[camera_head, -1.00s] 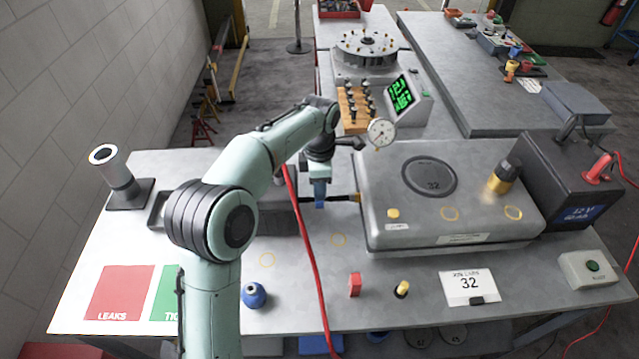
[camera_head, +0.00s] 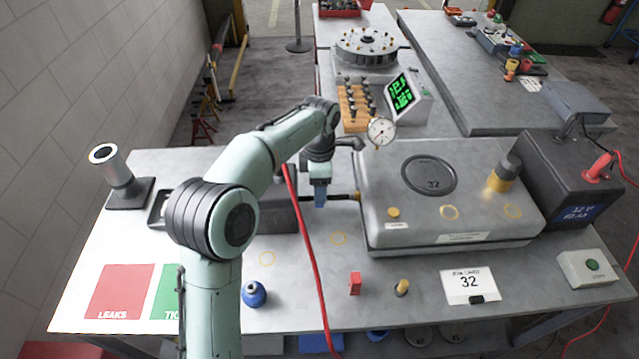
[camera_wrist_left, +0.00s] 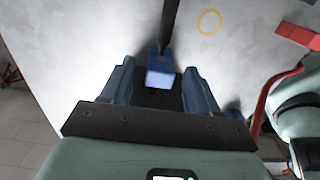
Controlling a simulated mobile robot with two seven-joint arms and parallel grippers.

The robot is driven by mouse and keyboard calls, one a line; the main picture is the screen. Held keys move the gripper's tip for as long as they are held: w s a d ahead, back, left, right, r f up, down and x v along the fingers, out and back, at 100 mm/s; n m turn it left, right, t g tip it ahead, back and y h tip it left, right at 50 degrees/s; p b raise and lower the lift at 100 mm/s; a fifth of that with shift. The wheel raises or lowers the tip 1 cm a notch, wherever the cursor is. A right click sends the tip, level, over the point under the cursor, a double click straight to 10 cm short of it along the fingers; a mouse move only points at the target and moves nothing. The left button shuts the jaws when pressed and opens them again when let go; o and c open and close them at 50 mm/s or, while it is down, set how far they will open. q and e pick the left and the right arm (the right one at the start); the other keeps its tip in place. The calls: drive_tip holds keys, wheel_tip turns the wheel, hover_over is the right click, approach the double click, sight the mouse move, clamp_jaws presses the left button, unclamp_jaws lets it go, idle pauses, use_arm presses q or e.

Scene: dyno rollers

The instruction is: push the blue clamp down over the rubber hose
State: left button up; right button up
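The rubber hose is a thin black tube (camera_head: 344,197) that runs left from the grey metal case; it also shows in the left wrist view (camera_wrist_left: 169,24). The blue clamp (camera_wrist_left: 160,79) sits at the hose in the left wrist view, with its two prongs on either side of it. How deep it sits is hidden. My left gripper (camera_wrist_left: 160,85) is open, its two blue fingers on either side of the clamp with visible gaps. In the head view the gripper (camera_head: 320,198) points down at the hose, left of the case. My right gripper is out of view.
The grey case (camera_head: 450,190) stands right of the gripper, with a dial gauge (camera_head: 381,132) at its back corner. A dark block (camera_head: 278,210) lies to the left. A red cable (camera_head: 308,250) crosses the table. A blue knob (camera_head: 254,295) and red block (camera_head: 355,283) stand in front.

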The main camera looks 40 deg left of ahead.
use_arm(q)
wheel_tip(320, 180, up, 13)
drive_tip(key=p, duration=0.3)
drive_tip(key=shift+r, duration=0.2)
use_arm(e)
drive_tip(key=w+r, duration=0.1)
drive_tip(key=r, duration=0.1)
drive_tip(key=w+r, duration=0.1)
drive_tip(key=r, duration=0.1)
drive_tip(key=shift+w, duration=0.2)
use_arm(q)
drive_tip(key=shift+f, duration=0.1)
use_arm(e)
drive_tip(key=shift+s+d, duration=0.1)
